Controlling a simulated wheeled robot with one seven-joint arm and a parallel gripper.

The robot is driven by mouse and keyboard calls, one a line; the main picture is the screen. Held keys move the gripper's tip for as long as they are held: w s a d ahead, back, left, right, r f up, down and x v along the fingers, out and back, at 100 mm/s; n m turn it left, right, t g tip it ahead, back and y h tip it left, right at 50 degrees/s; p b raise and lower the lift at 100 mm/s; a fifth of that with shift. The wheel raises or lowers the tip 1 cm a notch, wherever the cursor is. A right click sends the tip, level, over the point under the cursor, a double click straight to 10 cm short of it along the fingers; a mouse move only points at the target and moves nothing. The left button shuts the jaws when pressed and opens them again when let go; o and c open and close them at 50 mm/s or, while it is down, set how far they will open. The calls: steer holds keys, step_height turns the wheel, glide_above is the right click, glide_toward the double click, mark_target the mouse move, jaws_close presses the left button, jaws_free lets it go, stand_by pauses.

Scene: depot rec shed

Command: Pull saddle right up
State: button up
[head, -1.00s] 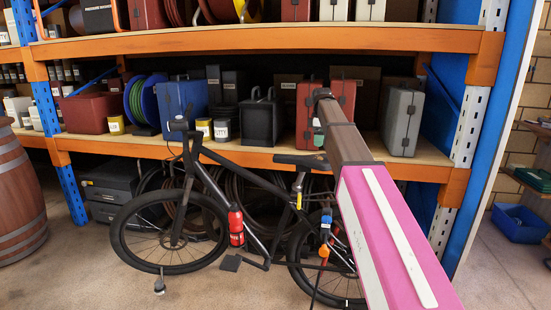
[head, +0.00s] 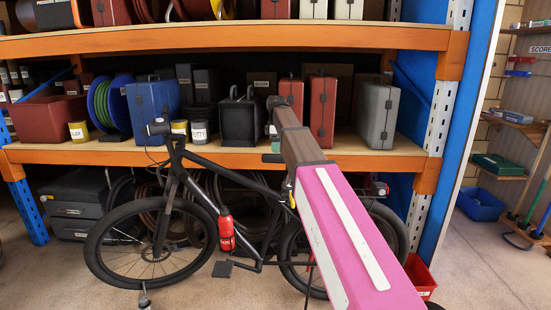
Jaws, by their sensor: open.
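A black bicycle (head: 190,180) stands side-on in front of the shelving, upright. Its saddle (head: 270,158) is mostly hidden behind my arm; only its dark nose shows at the left of the arm. The seat post is largely hidden too, so the saddle's height is hard to judge. My gripper (head: 273,136) is at the far end of the arm, small and dark, just above the saddle nose in the picture. It is open; I see nothing held in it. I cannot tell whether it touches the saddle.
Orange-beamed shelving (head: 90,155) stands close behind the bicycle, loaded with cases, tins and a cable reel (head: 110,102). A red bin (head: 420,275) sits behind my arm. Floor is clear in front of the bicycle.

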steer(key=shift+f, duration=2.8)
steer(key=c, duration=1.3)
steer(key=d+r, duration=0.1)
steer(key=r, duration=0.2)
steer(key=d+r, duration=0.1)
steer(key=r, duration=0.2)
steer(key=d+r, duration=0.1)
steer(key=r, duration=0.3)
steer(key=shift+s, duration=0.1)
steer(key=o, duration=1.3)
step_height(320, 180, up, 11)
glide_above(277, 156)
steer(key=w+d, duration=0.2)
steer(key=d, duration=0.1)
steer(key=shift+s+f, duration=0.15)
steer(key=shift+s, duration=0.05)
